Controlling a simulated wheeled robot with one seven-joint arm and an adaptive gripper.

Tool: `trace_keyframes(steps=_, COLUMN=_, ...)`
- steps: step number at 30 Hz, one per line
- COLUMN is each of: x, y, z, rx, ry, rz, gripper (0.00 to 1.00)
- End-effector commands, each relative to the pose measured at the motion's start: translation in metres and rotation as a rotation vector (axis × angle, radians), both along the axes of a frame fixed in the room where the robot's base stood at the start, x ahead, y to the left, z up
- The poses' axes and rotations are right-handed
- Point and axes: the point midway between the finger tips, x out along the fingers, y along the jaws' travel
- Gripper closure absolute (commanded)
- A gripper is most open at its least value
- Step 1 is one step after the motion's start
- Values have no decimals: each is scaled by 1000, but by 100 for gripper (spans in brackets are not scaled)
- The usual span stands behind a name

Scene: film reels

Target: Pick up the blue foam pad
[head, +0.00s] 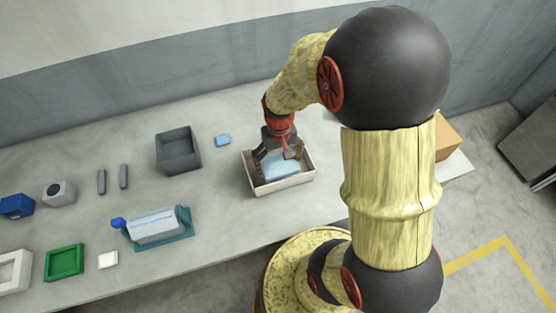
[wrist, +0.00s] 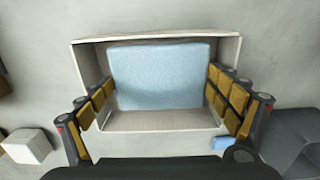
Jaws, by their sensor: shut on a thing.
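The blue foam pad (head: 281,169) is a light blue block in the pale open box (head: 286,186) on the table. It also shows in the wrist view (wrist: 160,75), framed by the box walls. My gripper (head: 279,152) reaches down into the box from above. In the wrist view its padded fingers (wrist: 160,88) stand on the left and right sides of the pad, shut on it. The pad lies flat, low within the box walls; whether it touches the box floor is hard to tell.
A dark grey bin (head: 178,151) and a small blue block (head: 222,140) stand left of the box. Farther left are a teal-based device (head: 158,226), a green frame (head: 64,262) and several small items. A cardboard box (head: 447,137) is at right, partly behind my arm.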

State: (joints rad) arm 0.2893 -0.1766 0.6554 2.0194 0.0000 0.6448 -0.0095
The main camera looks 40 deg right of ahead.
Motion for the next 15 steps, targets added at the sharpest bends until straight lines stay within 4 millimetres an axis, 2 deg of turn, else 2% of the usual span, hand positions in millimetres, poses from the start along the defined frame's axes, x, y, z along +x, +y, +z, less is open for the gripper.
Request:
trace_keyframes(steps=1, x=-6, y=4, z=13, rx=-1, ry=-5, rz=1, gripper=27)
trace_keyframes(steps=5, x=-23, y=13, z=37, rx=-2, ry=-6, rz=1, gripper=27)
trace_keyframes(steps=15, x=-81, y=44, z=62, rx=-1, ry=-3, rz=2, gripper=27)
